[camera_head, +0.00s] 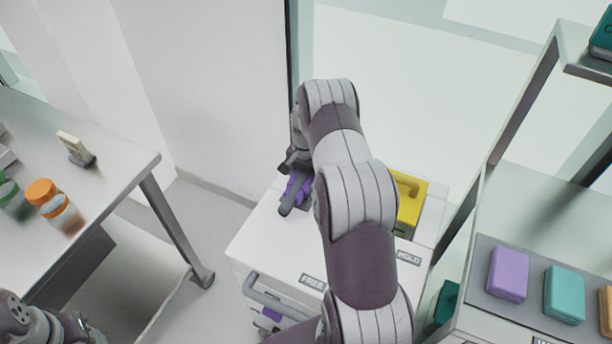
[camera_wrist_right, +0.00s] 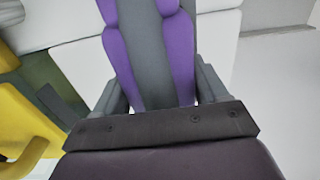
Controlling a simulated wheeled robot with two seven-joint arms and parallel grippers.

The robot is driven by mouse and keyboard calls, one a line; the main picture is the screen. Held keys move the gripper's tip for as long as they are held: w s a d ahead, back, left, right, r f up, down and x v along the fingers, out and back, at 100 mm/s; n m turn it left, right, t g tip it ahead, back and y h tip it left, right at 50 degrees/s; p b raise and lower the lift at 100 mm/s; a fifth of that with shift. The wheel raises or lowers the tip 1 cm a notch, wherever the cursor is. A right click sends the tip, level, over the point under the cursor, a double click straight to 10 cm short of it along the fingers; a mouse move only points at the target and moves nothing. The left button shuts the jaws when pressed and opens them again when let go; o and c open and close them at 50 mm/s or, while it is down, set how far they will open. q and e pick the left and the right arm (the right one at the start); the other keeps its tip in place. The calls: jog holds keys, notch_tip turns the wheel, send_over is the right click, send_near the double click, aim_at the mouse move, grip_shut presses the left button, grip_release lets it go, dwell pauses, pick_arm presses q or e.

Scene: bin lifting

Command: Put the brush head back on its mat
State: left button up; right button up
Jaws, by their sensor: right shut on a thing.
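My right gripper (camera_head: 293,187) is over the white cart top and is shut on a purple-and-grey thing (camera_head: 303,184). In the right wrist view this thing (camera_wrist_right: 181,50) fills the space between the fingers, grey along the middle with purple sides. Its far end is cut off, so I cannot tell for sure that it is the brush head. In the head view my forearm and wrist hide part of it, and I cannot tell whether it touches the cart. I cannot make out a mat for the brush head. Only part of my left arm shows at the bottom left; its gripper is out of view.
A grey table (camera_head: 110,160) at left holds orange-capped jars (camera_head: 42,191). A shelf at right holds purple (camera_head: 508,273) and teal (camera_head: 564,294) boxes. Floor shows between table and cart.

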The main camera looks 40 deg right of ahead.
aim_at(304, 172)
jog(key=o, duration=0.9)
jog(key=shift+f, duration=0.15)
jog(key=shift+o, duration=0.2)
jog(key=shift+r, duration=0.4)
jog(key=r, duration=1.1)
jog(key=shift+a+r, duration=0.3)
jog(key=shift+r, duration=0.05)
jog(key=s+a+r+n, duration=0.2)
jog(key=s+a+n, duration=0.2)
jog(key=a, duration=0.4)
jog(key=s+a+r+n, duration=0.2)
jog(key=s+a+n, duration=0.2)
jog(key=a, duration=0.4)
jog(key=s+a+n+t, duration=0.1)
jog(key=s+a+n, duration=0.3)
jog(key=s, duration=0.6)
jog(key=shift+s+a+r+n, duration=0.15)
jog(key=shift+s+a+n, duration=0.25)
jog(key=shift+a, duration=0.6)
